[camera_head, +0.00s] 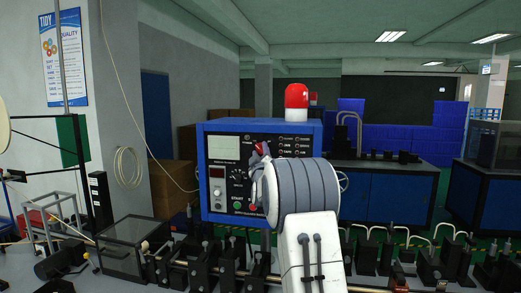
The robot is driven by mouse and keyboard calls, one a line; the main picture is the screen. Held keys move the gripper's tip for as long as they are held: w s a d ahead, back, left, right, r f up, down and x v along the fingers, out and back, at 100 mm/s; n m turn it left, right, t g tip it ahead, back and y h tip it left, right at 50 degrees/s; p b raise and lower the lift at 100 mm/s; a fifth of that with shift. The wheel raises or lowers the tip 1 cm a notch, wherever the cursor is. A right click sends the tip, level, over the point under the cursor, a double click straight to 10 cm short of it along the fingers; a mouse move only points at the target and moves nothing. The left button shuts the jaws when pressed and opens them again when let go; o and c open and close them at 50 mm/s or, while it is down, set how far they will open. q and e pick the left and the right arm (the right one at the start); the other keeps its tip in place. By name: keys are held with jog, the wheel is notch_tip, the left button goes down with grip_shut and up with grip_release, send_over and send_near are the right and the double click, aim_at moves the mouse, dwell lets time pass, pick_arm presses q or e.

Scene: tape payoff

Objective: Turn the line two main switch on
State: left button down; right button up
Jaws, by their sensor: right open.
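A blue control box (214,127) stands in the middle of the view. Its dark front panel carries a pale screen (223,148), a small red display (217,173), a dial (236,175) and a green start button (237,206). My right arm reaches up from the bottom, and its wrist covers the lower right of the panel. My right gripper (258,163) is at the panel's middle, open, mostly hidden by the wrist. A small red and dark part shows there; I cannot tell whether it is the main switch. No label for line two is readable. My left gripper is out of view.
A red beacon (297,96) stands on top of the box. A row of black machine parts on rails (228,272) runs along the front below it. A clear-sided box (124,247) stands at left. Blue cabinets (390,192) stand behind at right.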

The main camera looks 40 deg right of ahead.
grip_shut()
jog(key=shift+f, duration=0.1)
